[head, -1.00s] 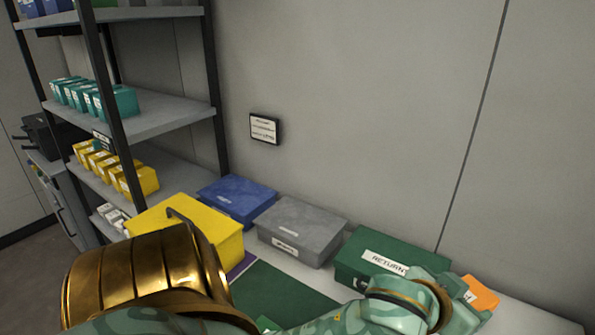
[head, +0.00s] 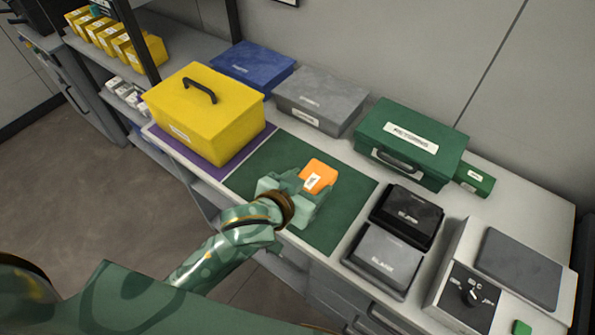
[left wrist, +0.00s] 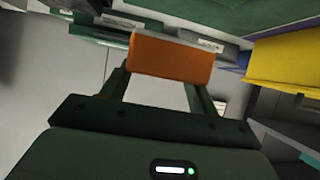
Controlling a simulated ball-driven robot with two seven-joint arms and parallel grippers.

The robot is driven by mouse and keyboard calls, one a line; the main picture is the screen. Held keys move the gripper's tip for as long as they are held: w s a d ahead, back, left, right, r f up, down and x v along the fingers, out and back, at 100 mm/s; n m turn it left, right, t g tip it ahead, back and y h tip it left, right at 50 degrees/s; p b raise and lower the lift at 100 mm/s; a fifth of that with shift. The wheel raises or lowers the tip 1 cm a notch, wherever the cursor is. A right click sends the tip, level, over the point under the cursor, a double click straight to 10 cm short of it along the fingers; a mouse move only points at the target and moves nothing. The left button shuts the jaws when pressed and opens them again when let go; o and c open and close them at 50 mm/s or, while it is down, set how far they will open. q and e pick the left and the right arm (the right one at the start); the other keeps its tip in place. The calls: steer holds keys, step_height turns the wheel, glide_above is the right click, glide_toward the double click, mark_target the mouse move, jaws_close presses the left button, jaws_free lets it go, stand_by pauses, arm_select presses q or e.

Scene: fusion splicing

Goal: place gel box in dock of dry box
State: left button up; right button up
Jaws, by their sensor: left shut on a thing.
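My left gripper (head: 306,189) is shut on a small orange box (head: 319,174) with a white label, which I take for the gel box. The gripper and box are above the dark green mat on the bench; whether the box touches the mat I cannot tell. In the left wrist view the orange box (left wrist: 170,58) spans the gap between the two fingers. No label that I can read marks a dry box or its dock. My right gripper is not in view.
A yellow handled box (head: 205,112) stands on a purple mat to the left. Blue (head: 252,68), grey (head: 320,98) and green RETURNS (head: 410,145) boxes line the back. Black (head: 406,215) and grey (head: 386,259) trays and a grey knobbed unit (head: 478,285) stand to the right.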

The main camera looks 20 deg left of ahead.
arm_select(q)
steer(key=w+a+f+b, duration=0.1)
steer(key=w+f, duration=0.2)
steer(key=w+a+f+b, duration=0.1)
steer(key=w+f+b, duration=0.1)
steer(key=w+f, duration=0.1)
steer(key=w+a+f+b, duration=0.1)
steer(key=w+f, duration=0.1)
steer(key=w, duration=0.3)
steer(key=shift+w+a+f+b, duration=0.2)
steer(key=shift+a+f+b, duration=0.1)
steer(key=shift+f, duration=0.1)
step_height(320, 180, down, 4)
steer(key=shift+w+r+b, duration=0.15)
steer(key=shift+b, duration=0.8)
steer(key=shift+r, duration=0.15)
steer(key=o, duration=1.1)
